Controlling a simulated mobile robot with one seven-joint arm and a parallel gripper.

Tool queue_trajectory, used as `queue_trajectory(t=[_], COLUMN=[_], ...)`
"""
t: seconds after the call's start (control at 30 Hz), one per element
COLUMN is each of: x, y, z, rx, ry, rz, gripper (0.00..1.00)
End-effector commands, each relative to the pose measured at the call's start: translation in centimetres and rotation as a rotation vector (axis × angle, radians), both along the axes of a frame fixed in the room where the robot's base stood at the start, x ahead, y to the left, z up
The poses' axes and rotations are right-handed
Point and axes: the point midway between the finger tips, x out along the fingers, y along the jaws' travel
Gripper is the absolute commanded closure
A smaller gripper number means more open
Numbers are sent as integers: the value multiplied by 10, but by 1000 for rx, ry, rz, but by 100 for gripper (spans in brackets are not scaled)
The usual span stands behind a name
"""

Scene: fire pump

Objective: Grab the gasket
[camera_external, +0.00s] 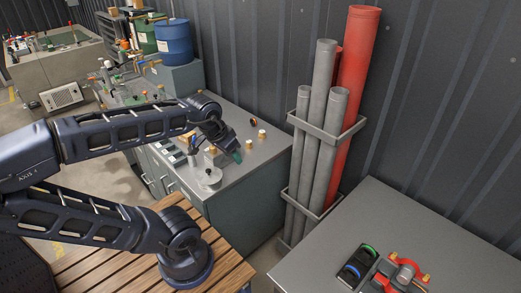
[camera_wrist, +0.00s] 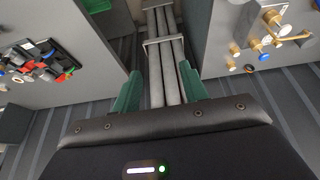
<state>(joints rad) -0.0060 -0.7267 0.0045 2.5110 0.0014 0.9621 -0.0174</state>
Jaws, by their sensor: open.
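My gripper (camera_external: 236,155) is over the grey cabinet top at the middle of the external view, with its green fingers apart and nothing seen between them. In the wrist view my gripper (camera_wrist: 160,90) shows two green fingers spread wide, with grey pipes behind the gap. I cannot say for certain which thing is the gasket. A dark ring with a green band (camera_external: 368,250) and one with a blue band (camera_external: 352,272) lie in a black tray on the right bench, well away from my gripper. A small dark ring-like piece (camera_external: 253,122) lies on the cabinet top behind my gripper.
Grey pipes (camera_external: 322,70) and a tall red pipe (camera_external: 357,80) stand in a rack between the cabinet (camera_external: 262,172) and the right bench (camera_external: 440,235). A red-handled fitting (camera_external: 405,272) lies by the rings. Brass fittings (camera_wrist: 272,18) stand on the cabinet top. The right bench's left part is clear.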

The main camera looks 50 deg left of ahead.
Motion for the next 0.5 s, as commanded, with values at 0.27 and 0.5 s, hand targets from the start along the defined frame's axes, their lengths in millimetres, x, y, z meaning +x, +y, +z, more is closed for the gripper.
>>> queue_trajectory(t=[0.27, 0.5], x=[67, 134], y=[19, 45], z=[34, 55], rx=[-38, -72], ry=[44, 78], rz=[136, 268], gripper=[56, 56])
